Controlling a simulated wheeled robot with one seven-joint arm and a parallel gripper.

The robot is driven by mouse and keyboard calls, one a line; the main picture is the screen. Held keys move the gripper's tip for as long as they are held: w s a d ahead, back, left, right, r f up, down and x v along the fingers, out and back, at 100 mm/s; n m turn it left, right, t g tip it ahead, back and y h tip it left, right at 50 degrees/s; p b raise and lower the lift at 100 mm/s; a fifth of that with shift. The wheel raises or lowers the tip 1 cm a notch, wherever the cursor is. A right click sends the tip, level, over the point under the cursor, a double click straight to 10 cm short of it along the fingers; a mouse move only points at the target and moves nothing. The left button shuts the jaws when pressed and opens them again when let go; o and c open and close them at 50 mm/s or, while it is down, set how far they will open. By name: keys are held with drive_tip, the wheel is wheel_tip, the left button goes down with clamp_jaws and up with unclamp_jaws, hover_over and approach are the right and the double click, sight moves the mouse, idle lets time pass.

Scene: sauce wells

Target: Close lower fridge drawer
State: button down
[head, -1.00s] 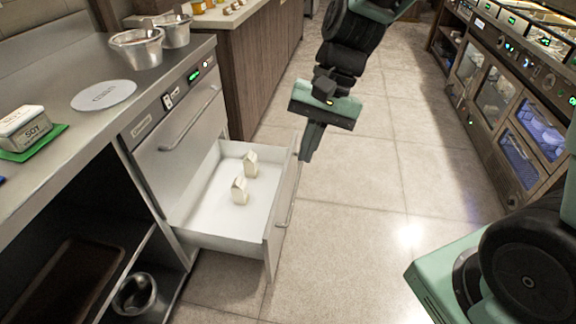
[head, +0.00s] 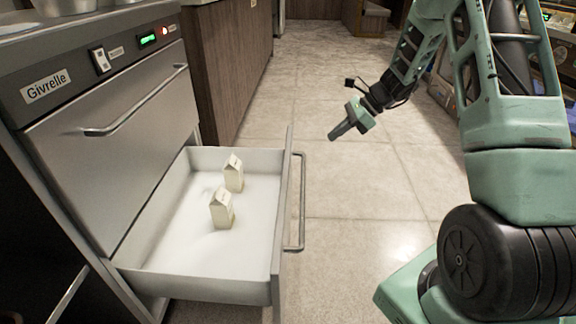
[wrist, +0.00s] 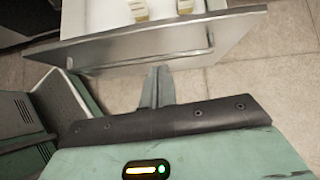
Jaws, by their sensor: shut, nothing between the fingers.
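The lower fridge drawer (head: 190,271) is pulled out of the steel fridge (head: 118,137) in the head view. Its front panel, with a bar handle (head: 301,205), faces right. Two small cartons, one nearer (head: 222,209) and one farther (head: 234,174), stand upright inside. My gripper (head: 335,134) is shut and empty, in the air to the right of the drawer front and apart from it. In the wrist view my gripper (wrist: 156,85) points toward the drawer front (wrist: 150,52), with a gap that I cannot judge exactly.
The upper drawer (head: 115,150) is shut, with its own handle (head: 135,105). A wood-panelled counter (head: 228,70) stands behind the fridge. The tiled floor (head: 345,200) right of the drawer is clear. Another appliance row stands at the far right, partly hidden by my arm.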

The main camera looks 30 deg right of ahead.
wheel_tip(320, 180, down, 2)
drive_tip(key=w+d+m, duration=0.1)
drive_tip(key=d, duration=0.1)
drive_tip(key=b, duration=0.7)
hover_over(302, 169)
wheel_tip(302, 169, down, 7)
drive_tip(key=shift+f, duration=0.1)
drive_tip(key=shift+w+a, duration=0.2)
drive_tip(key=shift+a, duration=0.15)
